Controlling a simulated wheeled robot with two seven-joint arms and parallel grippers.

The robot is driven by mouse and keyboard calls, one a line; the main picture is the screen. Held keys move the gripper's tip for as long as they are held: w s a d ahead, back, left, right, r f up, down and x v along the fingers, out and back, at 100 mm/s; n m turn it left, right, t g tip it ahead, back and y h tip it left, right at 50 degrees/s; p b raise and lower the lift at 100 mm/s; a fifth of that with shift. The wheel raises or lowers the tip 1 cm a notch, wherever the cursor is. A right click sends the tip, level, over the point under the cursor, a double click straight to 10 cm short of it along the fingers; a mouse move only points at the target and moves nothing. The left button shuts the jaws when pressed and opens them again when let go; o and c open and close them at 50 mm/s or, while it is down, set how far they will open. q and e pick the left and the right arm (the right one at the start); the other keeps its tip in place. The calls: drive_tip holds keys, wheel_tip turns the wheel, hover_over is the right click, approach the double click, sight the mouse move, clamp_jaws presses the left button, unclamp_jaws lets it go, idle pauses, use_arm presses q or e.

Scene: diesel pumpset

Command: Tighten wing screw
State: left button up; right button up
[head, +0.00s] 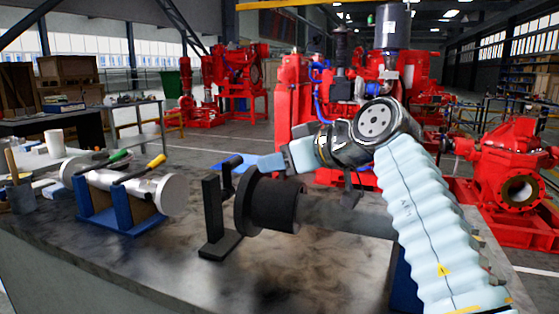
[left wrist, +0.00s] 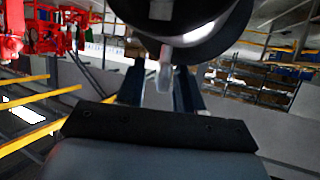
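My left gripper (head: 232,176) is at the end of the arm with the pale blue sleeve, just above the dark flanged cylinder (head: 275,206) and beside the black upright stand (head: 212,210). In the left wrist view its two dark fingers (left wrist: 160,88) are spread apart. A small grey tab, perhaps the wing screw (left wrist: 165,76), sits between them under a large dark round part (left wrist: 180,35), with gaps visible on both sides. In the head view the wing screw cannot be made out. My right gripper is not in view.
The dark worktop (head: 150,255) also bears a silver cylinder (head: 135,190) on a blue cradle (head: 105,215), with green and yellow handled tools on it. A grey cup of tools (head: 20,195) stands at far left. Red pumps (head: 510,165) stand behind. The front worktop is clear.

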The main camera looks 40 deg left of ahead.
use_arm(q)
drive_tip(key=shift+c, duration=0.4)
clamp_jaws()
